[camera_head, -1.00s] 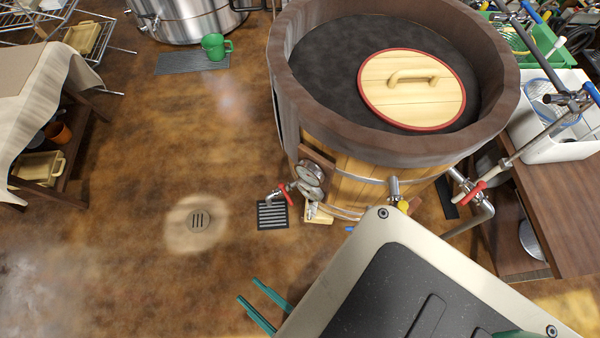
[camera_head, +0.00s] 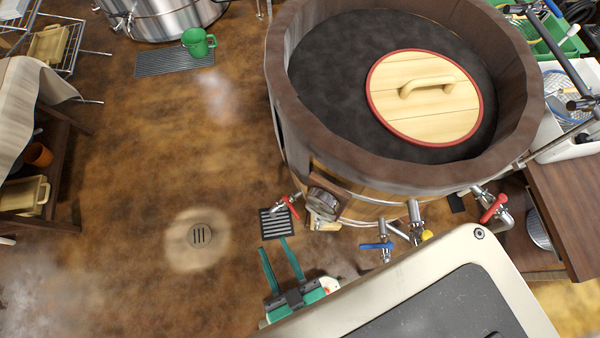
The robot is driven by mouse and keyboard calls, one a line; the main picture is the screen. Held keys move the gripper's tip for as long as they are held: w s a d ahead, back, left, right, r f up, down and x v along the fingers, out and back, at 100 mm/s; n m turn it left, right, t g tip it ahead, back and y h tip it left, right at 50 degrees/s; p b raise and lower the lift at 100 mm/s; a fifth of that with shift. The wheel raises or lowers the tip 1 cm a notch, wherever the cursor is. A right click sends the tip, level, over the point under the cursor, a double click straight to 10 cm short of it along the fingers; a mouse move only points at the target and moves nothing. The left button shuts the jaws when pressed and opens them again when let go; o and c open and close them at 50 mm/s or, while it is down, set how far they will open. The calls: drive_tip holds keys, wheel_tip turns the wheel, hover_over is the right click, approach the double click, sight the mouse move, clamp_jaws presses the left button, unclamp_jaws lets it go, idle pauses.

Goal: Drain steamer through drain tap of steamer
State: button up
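The steamer (camera_head: 310,165) looks like the large round wooden vat, with a dark interior and a round wooden lid (camera_head: 424,98) with a red rim lying inside. Low on its outer wall are several taps: a red-handled tap (camera_head: 288,203) at the left, a blue-handled tap (camera_head: 377,246) and a yellow-tipped fitting (camera_head: 426,236) in the middle, and a red-handled tap (camera_head: 494,208) at the right. I cannot tell for sure which is the drain tap. My gripper (camera_head: 273,245) is open and empty, its two teal fingers spread just below the left red tap, apart from it.
A dark slotted grate (camera_head: 274,224) lies on the floor under the left red tap. A round floor drain (camera_head: 199,236) is further left. A wooden counter (camera_head: 572,205) stands at the right.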

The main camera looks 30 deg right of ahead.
drive_tip(key=w+f+g, duration=0.2)
drive_tip(key=w+f, duration=0.1)
drive_tip(key=f, duration=0.7)
drive_tip(key=w+f+g, duration=0.3)
drive_tip(key=f, duration=0.8)
drive_tip(key=n+g+h, duration=0.2)
drive_tip(key=g, duration=0.8)
approach(295, 212)
drive_tip(key=f, duration=0.2)
drive_tip(key=d+f, duration=0.1)
drive_tip(key=f, duration=0.5)
drive_tip(key=shift+s+d, duration=0.15)
drive_tip(key=shift+d, duration=0.05)
clamp_jaws()
